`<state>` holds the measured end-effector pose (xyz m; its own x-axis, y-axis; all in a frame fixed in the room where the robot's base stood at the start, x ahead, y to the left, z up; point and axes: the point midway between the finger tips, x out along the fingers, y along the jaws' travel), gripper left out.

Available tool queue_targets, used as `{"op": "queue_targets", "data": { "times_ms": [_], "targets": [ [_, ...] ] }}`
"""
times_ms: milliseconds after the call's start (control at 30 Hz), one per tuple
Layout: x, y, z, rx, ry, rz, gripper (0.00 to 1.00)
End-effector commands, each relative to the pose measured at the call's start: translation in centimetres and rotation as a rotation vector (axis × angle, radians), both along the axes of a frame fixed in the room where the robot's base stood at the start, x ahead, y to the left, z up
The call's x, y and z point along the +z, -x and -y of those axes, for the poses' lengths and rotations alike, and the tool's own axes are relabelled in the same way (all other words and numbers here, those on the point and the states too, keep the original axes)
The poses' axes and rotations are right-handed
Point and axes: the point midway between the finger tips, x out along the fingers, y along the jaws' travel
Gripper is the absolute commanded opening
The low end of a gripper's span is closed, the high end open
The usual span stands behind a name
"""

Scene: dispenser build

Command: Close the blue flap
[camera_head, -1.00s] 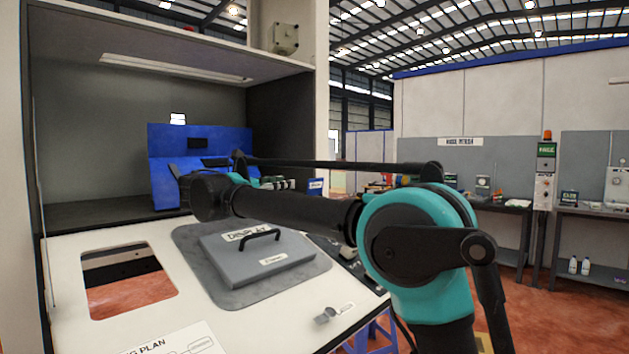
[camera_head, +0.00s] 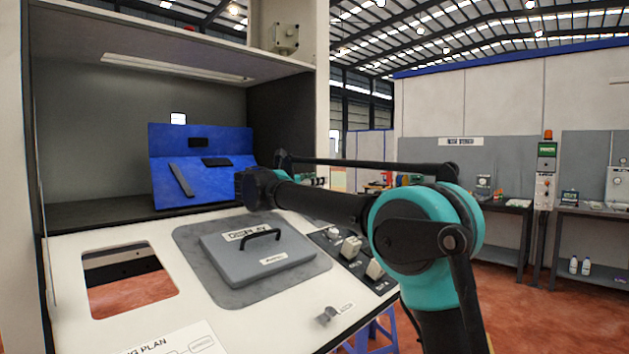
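The blue unit (camera_head: 160,138) stands at the back of the cabinet. Its upper part is an upright panel with a small dark rectangle. Below it, a blue sloped panel (camera_head: 205,182), which looks like the flap, leans out toward me and carries a slanted dark bar (camera_head: 181,180) and a dark patch. I cannot tell its exact hinge position. My arm reaches in from the right, and its dark wrist joint ends beside the blue unit's right edge in the picture. My gripper's fingers are hidden behind the arm, so its opening and any contact cannot be seen.
The white worktop (camera_head: 100,235) in front has a rectangular cutout at left. A grey lid (camera_head: 258,262) with a black handle lies in the middle. Several light switches (camera_head: 350,247) line the right edge, below my arm. Cabinet walls and roof enclose the blue unit.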

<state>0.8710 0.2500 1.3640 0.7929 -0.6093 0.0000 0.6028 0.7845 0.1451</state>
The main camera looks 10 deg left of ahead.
Motion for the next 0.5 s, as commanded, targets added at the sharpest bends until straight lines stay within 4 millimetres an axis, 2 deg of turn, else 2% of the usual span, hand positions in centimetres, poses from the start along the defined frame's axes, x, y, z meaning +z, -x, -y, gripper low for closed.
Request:
{"op": "queue_targets", "data": {
  "times_ms": [167,400,500],
  "targets": [
    [0.0,0.01,-0.02,0.0,0.0,0.0,0.32],
    [0.0,0.03,-0.02,0.0,0.0,0.0,0.02],
    [0.0,0.03,-0.04,0.0,0.0,0.0,0.0]
  ]
}}
